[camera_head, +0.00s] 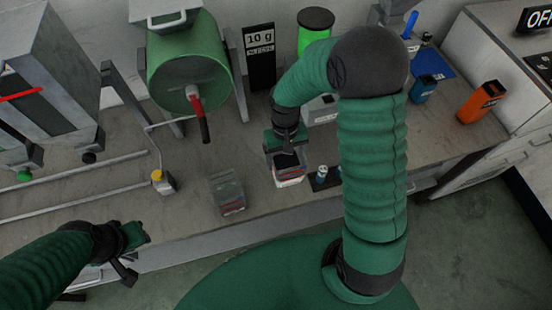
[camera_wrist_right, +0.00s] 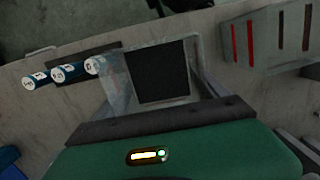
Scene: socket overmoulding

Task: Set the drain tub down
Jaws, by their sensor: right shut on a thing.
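The drain tub (camera_head: 290,182), a small clear-walled tub with a dark inside, is in my right gripper (camera_head: 287,150) near the bench's front edge. In the right wrist view the tub (camera_wrist_right: 121,84) shows just beyond the shut jaw, with its dark square inside facing the camera. The gripper hides its near side. I cannot tell whether its base touches the bench. My left gripper (camera_head: 132,240) is at the lower left, in front of the bench and away from the tub; its jaws are too unclear to read.
A second grey tub (camera_head: 228,192) with red marks stands left of the held one. Small blue-and-white vials (camera_head: 321,176) stand close on its right. A green drum (camera_head: 188,65) with a red-handled crank and a black "10 g" sign (camera_head: 260,55) are behind. Bare bench lies between the tubs.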

